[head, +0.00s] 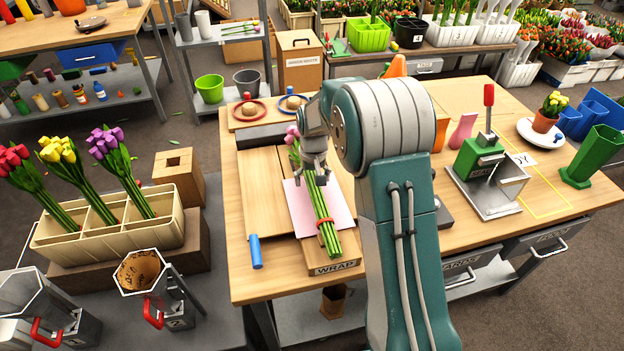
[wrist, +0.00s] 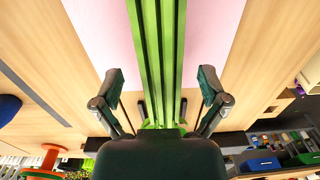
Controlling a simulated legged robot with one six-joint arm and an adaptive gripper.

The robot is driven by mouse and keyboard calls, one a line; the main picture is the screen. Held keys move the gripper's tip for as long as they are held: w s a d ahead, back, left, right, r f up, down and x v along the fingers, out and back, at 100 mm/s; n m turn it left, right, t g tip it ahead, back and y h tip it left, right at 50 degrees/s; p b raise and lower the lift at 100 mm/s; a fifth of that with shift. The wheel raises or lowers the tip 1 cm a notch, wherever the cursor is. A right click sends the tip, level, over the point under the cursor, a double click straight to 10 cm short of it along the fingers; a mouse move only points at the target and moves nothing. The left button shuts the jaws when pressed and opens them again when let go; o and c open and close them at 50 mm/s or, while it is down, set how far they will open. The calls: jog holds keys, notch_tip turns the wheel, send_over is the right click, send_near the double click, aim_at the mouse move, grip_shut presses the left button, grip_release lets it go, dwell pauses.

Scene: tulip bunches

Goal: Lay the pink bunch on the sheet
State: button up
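The pink bunch (head: 324,207) lies lengthwise over the pink sheet (head: 301,210) on the board marked WRAP (head: 335,267). Its pink heads (head: 292,133) point to the back, partly hidden by my gripper, and a red band circles the stems near the front. I cannot tell whether the stems touch the sheet all along. My gripper (head: 314,174) is over the upper stems. In the wrist view my gripper's fingers (wrist: 161,78) stand wide apart, one on each side of the green stems (wrist: 158,40), with clear gaps. The sheet (wrist: 205,30) shows beneath the stems.
Two round spools (head: 249,110) sit behind. A green press (head: 480,160) and a potted flower (head: 548,112) are to the right. A cream bin (head: 110,240) at the left holds red, yellow and purple tulips.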

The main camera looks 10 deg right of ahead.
aim_at(313, 176)
notch_tip(313, 176, up, 12)
dwell(0.6)
jog(key=shift+d, duration=0.1)
dwell(0.4)
jog(key=s+r+t, duration=0.3)
jog(key=s+r, duration=0.8)
jog(key=s, duration=0.4)
jog(key=s+f+t, duration=0.1)
jog(key=s+t, duration=0.1)
jog(key=s, duration=1.4)
jog(key=shift+f+t, duration=0.15)
jog(key=shift+t, duration=0.15)
jog(key=shift+s, duration=0.1)
